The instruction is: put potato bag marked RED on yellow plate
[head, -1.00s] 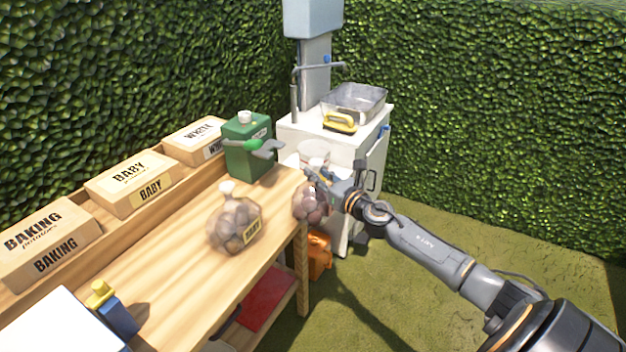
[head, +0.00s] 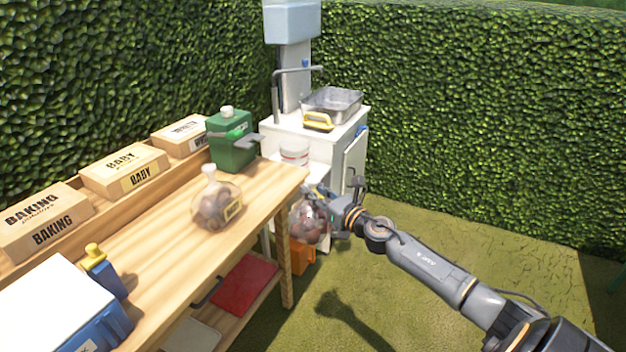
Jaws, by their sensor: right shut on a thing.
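My right gripper (head: 332,212) is shut on a clear bag of reddish-brown potatoes (head: 308,226). It holds the bag just past the right end of the wooden table, below the tabletop level in the picture. The writing on this bag cannot be read. A second potato bag (head: 216,203) stands upright on the table, with a yellow label whose word is too small to read surely. No yellow plate can be made out. My left gripper is out of view.
The wooden table (head: 165,240) bears BAKING, BABY and WHITE boxes (head: 124,168) along its back and a green canister (head: 232,145). A red flat board (head: 245,285) lies on the lower shelf. A white sink cabinet (head: 345,145) stands behind; grass at right is clear.

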